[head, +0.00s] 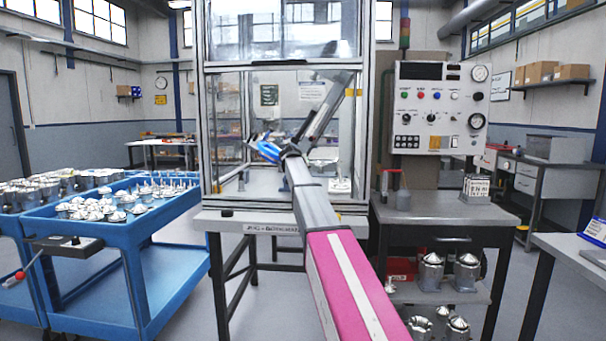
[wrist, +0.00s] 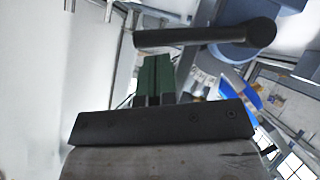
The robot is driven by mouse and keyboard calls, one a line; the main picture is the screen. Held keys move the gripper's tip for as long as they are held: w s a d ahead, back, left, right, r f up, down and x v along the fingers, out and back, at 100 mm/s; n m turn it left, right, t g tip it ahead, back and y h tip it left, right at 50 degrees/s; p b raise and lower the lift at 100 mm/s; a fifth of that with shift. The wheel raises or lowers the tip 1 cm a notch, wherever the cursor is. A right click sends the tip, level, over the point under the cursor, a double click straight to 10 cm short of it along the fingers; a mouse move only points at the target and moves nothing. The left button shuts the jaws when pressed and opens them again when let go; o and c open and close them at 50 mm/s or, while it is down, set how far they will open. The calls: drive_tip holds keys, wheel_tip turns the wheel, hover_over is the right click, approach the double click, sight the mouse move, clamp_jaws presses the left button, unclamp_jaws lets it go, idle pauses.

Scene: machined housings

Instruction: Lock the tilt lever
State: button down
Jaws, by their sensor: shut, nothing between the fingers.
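In the wrist view, my gripper (wrist: 157,60) points up the picture, with its green fingers together and nothing between them. A dark bar lever (wrist: 190,38) with a thick rounded end at the right lies across the picture just beyond the fingertips. A small gap shows between them in the picture, but I cannot tell the true distance. The lever's far left end stops near the picture's upper middle. In the head view, my arm reaches into the framed booth (head: 207,130); the fingertips and lever are too small or hidden to make out.
The booth's metal posts and raised glass front (head: 285,30) surround my arm. A blue cart (head: 100,255) with metal parts stands at left. A control panel (head: 438,108) and a grey side table (head: 425,212) stand at right. A blue part (wrist: 242,92) shows right of my fingers.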

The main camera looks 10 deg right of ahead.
drive_tip(key=w+r+v, duration=0.1)
drive_tip(key=r+v, duration=0.1)
drive_tip(key=v, duration=1)
drive_tip(key=shift+d, duration=0.1)
